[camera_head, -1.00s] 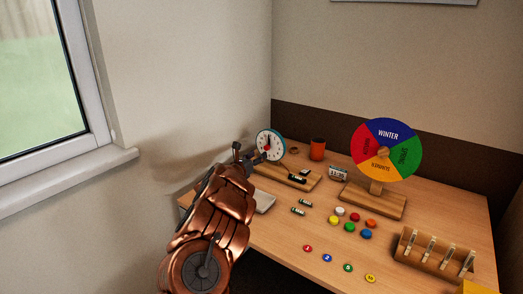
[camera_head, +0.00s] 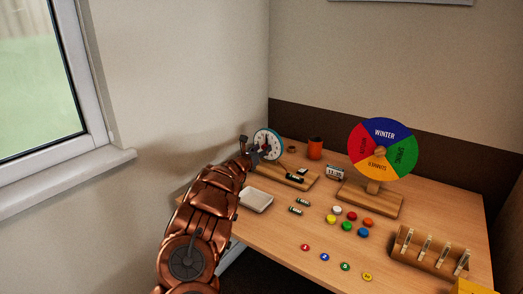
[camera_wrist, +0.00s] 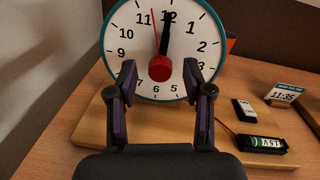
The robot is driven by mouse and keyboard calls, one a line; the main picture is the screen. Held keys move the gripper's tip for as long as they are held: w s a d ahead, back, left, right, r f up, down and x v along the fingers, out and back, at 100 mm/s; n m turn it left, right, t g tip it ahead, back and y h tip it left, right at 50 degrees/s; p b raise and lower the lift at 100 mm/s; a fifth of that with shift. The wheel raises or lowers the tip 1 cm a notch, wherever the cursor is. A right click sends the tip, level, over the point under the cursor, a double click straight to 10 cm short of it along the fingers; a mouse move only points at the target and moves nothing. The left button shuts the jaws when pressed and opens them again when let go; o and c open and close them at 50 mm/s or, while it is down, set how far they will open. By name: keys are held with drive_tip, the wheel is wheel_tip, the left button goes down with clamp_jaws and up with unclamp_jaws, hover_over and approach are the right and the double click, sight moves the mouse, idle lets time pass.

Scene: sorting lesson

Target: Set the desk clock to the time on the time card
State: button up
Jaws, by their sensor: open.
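The desk clock (camera_head: 267,143) has a white face and blue rim and stands upright on a wooden base (camera_head: 268,176). In the wrist view the clock face (camera_wrist: 125,50) shows dark hands near 12, a thin red hand just left of 12, and a red centre knob (camera_wrist: 160,68). My gripper (camera_wrist: 160,82) is open, its fingers on either side of the knob; contact cannot be told. It also shows at the clock's front in the head view (camera_head: 249,149). The time card (camera_wrist: 285,92) reads 11:35 and stands right of the clock.
A battery in a black holder (camera_wrist: 262,143) and a small black part (camera_wrist: 244,110) lie on the clock base. A season wheel (camera_head: 404,155), orange cup (camera_head: 315,148), white dish (camera_head: 256,200) and coloured buttons (camera_head: 337,210) share the desk. A wall is close on the left.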

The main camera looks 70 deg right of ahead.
clamp_jaws()
idle(0.4)
drive_tip(key=shift+f+n+b, duration=0.2)
drive_tip(key=shift+n+b, duration=0.2)
drive_tip(key=shift+b, duration=0.45)
